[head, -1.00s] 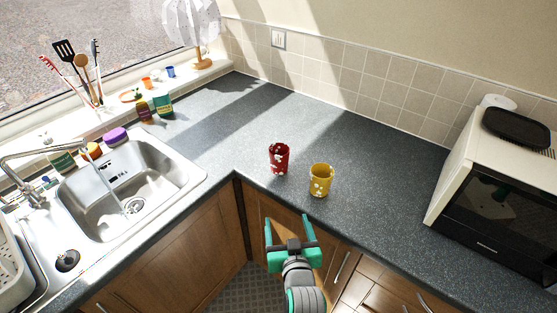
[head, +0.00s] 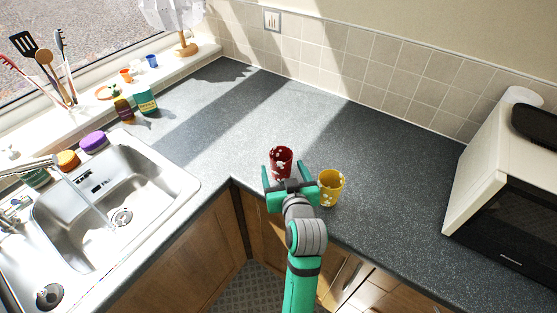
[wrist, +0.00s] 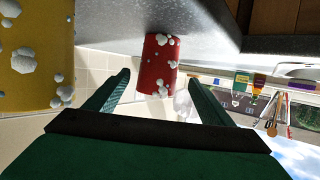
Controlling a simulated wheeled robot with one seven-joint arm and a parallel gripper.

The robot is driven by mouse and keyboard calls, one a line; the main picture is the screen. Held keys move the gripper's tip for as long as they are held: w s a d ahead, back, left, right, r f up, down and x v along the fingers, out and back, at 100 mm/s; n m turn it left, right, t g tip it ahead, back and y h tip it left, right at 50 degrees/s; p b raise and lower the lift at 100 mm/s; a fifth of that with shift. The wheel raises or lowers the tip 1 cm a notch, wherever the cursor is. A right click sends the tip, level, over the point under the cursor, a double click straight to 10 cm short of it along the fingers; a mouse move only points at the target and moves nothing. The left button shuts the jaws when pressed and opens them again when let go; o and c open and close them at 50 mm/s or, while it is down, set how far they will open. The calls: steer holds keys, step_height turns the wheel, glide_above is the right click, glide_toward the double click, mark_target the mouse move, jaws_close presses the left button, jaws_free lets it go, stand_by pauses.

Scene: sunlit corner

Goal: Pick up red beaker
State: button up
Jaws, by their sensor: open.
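The red beaker (head: 281,160), with white blobs on it, stands on the dark worktop near its front edge. My gripper (head: 288,172) is open right at the beaker's near side, its green fingers reaching to the left and right of the beaker's lower part. In the wrist view the beaker (wrist: 158,66) shows between the two spread fingers of my gripper (wrist: 158,84), apart from both. Its base is partly hidden by my gripper in the head view.
A yellow beaker (head: 330,187) with white blobs stands close to the right of my gripper; it also shows large at the left of the wrist view (wrist: 38,60). The sink (head: 95,215) is at left, the microwave (head: 505,200) at right. The worktop behind is clear.

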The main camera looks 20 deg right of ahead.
mark_target(279, 157)
steer(key=x, duration=0.3)
steer(key=shift+w+f, duration=0.1)
steer(key=shift+w, duration=0.25)
steer(key=shift+f+x, duration=0.15)
steer(key=shift+x, duration=1.25)
steer(key=shift+f+x, duration=0.1)
steer(key=shift+x, duration=1.35)
steer(key=shift+s+d, duration=0.1)
steer(key=shift+d, duration=0.1)
steer(key=c, duration=1.1)
